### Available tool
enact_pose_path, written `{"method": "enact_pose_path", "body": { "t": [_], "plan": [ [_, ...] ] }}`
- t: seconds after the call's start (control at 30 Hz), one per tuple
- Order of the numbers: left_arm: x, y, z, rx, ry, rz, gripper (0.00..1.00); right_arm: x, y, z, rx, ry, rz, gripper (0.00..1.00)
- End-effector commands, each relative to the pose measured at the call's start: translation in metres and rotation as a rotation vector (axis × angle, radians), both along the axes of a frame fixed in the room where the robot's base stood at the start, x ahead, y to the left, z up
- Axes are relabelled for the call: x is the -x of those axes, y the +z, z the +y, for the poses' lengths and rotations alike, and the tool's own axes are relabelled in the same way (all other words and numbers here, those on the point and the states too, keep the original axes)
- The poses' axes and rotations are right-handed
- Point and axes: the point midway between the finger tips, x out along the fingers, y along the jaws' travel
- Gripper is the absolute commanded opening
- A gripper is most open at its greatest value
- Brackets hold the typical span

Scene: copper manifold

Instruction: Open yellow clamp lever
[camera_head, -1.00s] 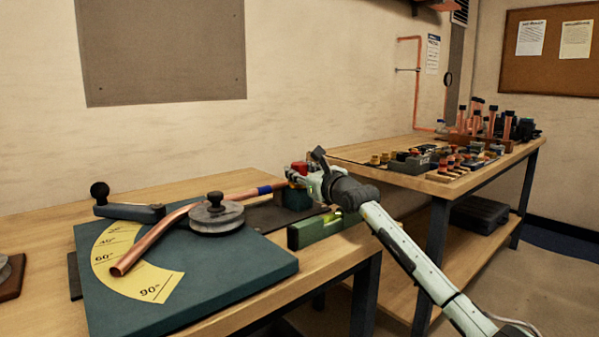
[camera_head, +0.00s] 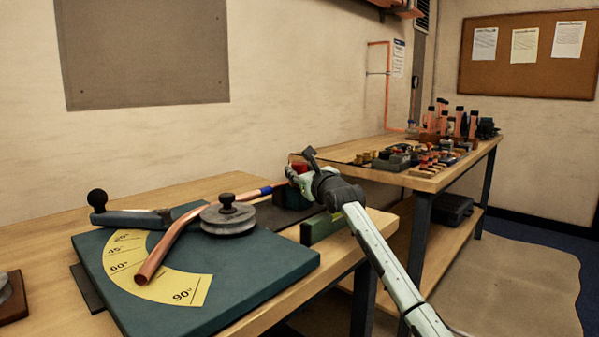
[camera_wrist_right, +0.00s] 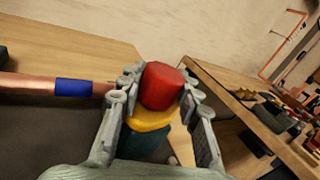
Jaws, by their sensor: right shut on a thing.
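The yellow clamp lever (camera_wrist_right: 150,119) shows in the right wrist view as a yellow band under a red knob (camera_wrist_right: 162,85). The red knob also shows in the head view (camera_head: 300,169). My right gripper (camera_head: 293,174) is at the clamp, its fingers on both sides of the red and yellow lever and shut on it. Much of the lever is hidden by the fingers. The dark green clamp body (camera_head: 292,195) is below it. A copper tube (camera_head: 180,232) with a blue band (camera_head: 266,191) runs from the bender to the clamp. My left gripper is not in view.
The bender's teal base plate (camera_head: 245,275) with a yellow angle scale (camera_head: 150,282), a grey wheel (camera_head: 228,220) and a black-knobbed handle (camera_head: 98,200) fills the left bench. A green block (camera_head: 324,226) lies near the bench edge. A second bench (camera_head: 440,178) behind carries several fittings.

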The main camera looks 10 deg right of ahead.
Motion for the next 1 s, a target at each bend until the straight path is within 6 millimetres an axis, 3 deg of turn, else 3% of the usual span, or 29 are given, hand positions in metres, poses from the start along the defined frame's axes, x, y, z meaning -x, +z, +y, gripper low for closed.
{"method": "enact_pose_path", "body": {
  "t": [0.6, 0.63, 0.8, 1.0],
  "plan": [
    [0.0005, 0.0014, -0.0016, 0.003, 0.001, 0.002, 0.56, -0.0015, -0.0047, 0.0019, -0.001, -0.005, 0.009, 0.00],
    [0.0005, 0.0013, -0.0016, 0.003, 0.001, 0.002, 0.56, -0.0014, -0.0047, 0.0019, -0.002, -0.005, 0.010, 0.36],
    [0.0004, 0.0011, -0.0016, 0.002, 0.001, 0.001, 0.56, -0.0016, -0.0039, 0.0012, -0.001, -0.006, 0.007, 0.55],
    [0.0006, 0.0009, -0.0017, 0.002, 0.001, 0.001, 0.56, -0.0016, -0.0018, 0.0006, 0.000, -0.007, 0.004, 0.55]
  ]
}}
